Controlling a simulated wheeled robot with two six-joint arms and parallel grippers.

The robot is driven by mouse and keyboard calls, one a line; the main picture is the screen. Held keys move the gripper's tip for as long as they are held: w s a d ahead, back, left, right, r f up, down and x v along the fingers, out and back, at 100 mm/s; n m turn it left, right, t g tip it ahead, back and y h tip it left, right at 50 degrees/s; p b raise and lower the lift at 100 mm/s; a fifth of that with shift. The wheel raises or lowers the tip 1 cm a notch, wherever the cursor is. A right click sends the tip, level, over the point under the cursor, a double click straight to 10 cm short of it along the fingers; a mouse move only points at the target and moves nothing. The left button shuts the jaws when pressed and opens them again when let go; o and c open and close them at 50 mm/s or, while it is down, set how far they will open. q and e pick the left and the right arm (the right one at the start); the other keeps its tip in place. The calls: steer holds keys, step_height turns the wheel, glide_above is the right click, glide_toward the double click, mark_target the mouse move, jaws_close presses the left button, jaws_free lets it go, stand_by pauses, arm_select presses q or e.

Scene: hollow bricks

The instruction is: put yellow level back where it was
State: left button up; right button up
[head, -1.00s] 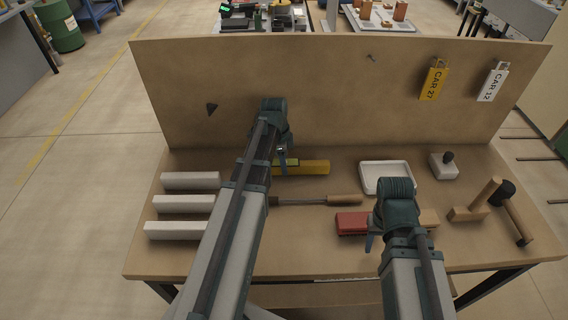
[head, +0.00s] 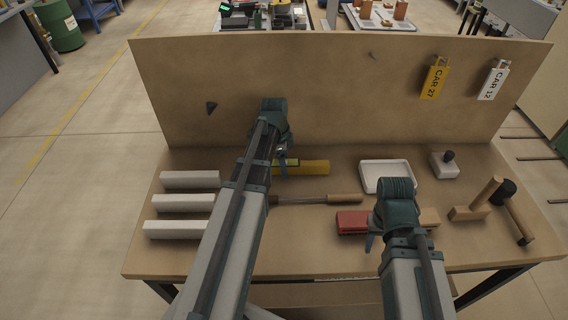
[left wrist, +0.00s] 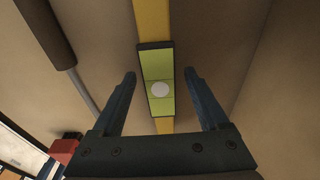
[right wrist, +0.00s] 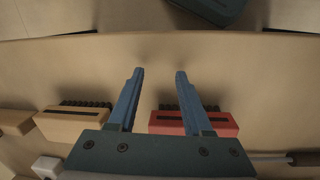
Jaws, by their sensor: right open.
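The yellow level (head: 312,167) lies flat on the bench near the foot of the upright board. In the left wrist view its green middle section with a white round spot (left wrist: 160,89) shows between my fingers. My left gripper (left wrist: 160,77) is open, with one finger on each side of the level and visible gaps to it. In the head view my left gripper (head: 283,160) covers the level's left end. My right gripper (right wrist: 158,74) is open and empty over the bench's front part, between a red brush (right wrist: 190,123) and a tan brush (right wrist: 72,124).
The board (head: 320,110) carries a small peg (head: 373,56), a dark bracket (head: 211,108) and two tags. A wooden-handled tool (head: 310,199) lies just in front of the level. Several pale blocks (head: 185,203) lie left; a white tray (head: 387,190) and mallets (head: 478,207) are right.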

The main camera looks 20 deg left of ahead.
arm_select(q)
step_height(320, 180, up, 14)
steer(key=a+p, duration=0.1)
steer(key=p, duration=1.2)
steer(key=shift+s+a+f+p, duration=0.15)
steer(key=shift+s+a+p, duration=0.1)
steer(key=shift+s+p, duration=0.1)
arm_select(e)
step_height(320, 180, up, 14)
steer(key=shift+f, duration=0.15)
arm_select(q)
steer(key=s+d+n+y, duration=0.1)
steer(key=s+d+n, duration=0.3)
steer(key=s+d, duration=0.4)
steer(key=s+d+n+y, duration=0.1)
steer(key=s+d+n, duration=0.4)
steer(key=d, duration=1.1)
steer(key=s, duration=0.2)
steer(key=shift+s+g+y, duration=0.3)
steer(key=shift+s+g, duration=0.05)
steer(key=shift+g, duration=0.05)
steer(key=shift+d, duration=0.1)
steer(key=shift+c, duration=0.2)
